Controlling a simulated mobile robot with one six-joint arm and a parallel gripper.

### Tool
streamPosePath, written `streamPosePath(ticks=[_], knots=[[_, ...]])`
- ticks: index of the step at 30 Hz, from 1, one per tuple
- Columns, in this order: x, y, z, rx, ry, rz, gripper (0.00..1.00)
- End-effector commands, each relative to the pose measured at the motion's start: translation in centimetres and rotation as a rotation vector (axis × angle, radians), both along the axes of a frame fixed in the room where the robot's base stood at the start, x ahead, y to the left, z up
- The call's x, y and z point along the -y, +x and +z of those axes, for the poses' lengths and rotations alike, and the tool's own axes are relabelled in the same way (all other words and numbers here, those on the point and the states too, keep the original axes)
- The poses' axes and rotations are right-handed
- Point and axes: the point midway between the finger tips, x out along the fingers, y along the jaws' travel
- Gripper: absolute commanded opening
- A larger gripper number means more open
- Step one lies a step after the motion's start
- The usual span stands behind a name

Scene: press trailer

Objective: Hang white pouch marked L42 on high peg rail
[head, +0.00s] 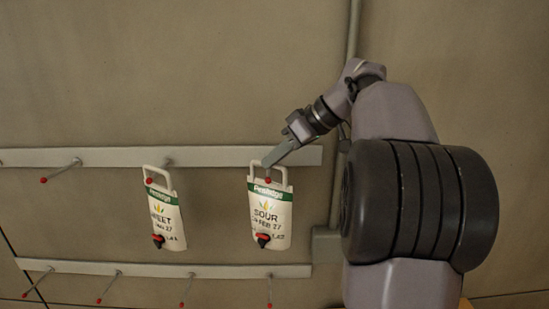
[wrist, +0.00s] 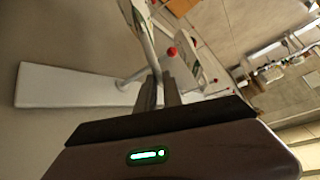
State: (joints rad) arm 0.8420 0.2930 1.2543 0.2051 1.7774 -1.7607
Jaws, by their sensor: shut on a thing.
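A white pouch (head: 269,218) with a green band and "SOUR" print is upright at the right end of the high peg rail (head: 110,157). Its small code is too blurred to read surely. My gripper (head: 269,163) is shut on the top of its handle. A red-tipped peg (head: 268,180) shows inside the handle loop; the wrist view shows this red tip (wrist: 172,51) close beside my fingers (wrist: 163,92). I cannot tell whether the handle rests on the peg. A second white pouch (head: 165,215), printed "SWEET", hangs from the peg to the left.
A bare red-tipped peg (head: 62,171) is at the rail's left end. A lower rail (head: 160,269) with several bare pegs runs beneath the pouches. A vertical pipe (head: 352,35) and a wall box (head: 326,244) stand to the right.

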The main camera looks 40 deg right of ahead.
Motion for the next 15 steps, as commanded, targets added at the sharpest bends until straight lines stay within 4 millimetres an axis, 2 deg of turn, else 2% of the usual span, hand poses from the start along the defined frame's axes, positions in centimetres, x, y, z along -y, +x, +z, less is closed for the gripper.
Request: streamPosePath(ticks=[15], knots=[[0.29, 0.48, -0.8, 0.002, 0.0, 0.0, 0.0]])
